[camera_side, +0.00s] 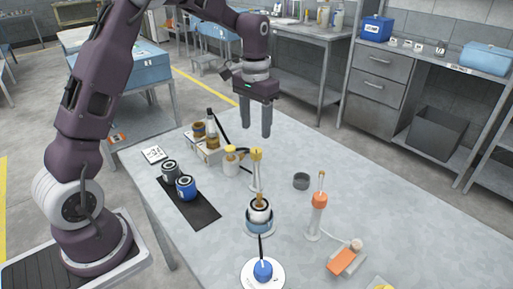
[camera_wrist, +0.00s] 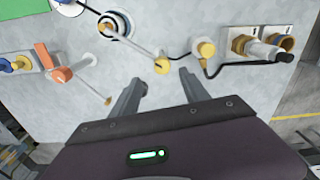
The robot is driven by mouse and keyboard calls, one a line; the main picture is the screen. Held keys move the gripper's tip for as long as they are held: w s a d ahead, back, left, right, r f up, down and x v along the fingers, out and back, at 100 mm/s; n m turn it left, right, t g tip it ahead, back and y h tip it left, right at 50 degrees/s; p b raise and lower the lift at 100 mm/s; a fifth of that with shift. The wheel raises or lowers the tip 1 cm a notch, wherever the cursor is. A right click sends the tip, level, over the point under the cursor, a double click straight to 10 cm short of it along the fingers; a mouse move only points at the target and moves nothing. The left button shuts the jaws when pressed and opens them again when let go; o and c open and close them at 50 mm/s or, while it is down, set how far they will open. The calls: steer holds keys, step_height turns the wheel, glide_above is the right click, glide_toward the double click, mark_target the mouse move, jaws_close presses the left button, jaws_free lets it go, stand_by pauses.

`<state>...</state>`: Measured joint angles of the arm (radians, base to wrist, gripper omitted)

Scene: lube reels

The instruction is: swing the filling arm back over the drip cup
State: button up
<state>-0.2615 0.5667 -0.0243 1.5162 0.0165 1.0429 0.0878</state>
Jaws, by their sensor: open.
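What looks like the filling arm has a yellow-capped post (camera_side: 256,155). In the wrist view its yellow cap (camera_wrist: 161,66) lies just beyond my fingertips, and a thin pale arm (camera_wrist: 133,46) runs up-left to a round fixture. In the side view, that fixture, a blue-and-white holder (camera_side: 260,225), has a tan tip over it. A small dark grey cup (camera_side: 301,181), seemingly the drip cup, stands right of the post; I cannot make it out in the wrist view. My gripper (camera_side: 257,136) is open and empty, pointing down above the table, apart from the yellow cap; its fingers (camera_wrist: 160,80) straddle nothing.
An orange-collared post (camera_side: 319,200) with its own thin arm stands right of the grey cup, near an orange block (camera_side: 346,260). A blue knob (camera_side: 262,270) sits in front.

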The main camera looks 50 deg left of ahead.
mark_target(256, 149)
steer(key=f, duration=0.8)
steer(key=shift+w+a+f, duration=0.15)
steer(key=shift+w+a, duration=0.1)
steer(key=shift+w, duration=0.1)
jaws_close()
stand_by(0.9)
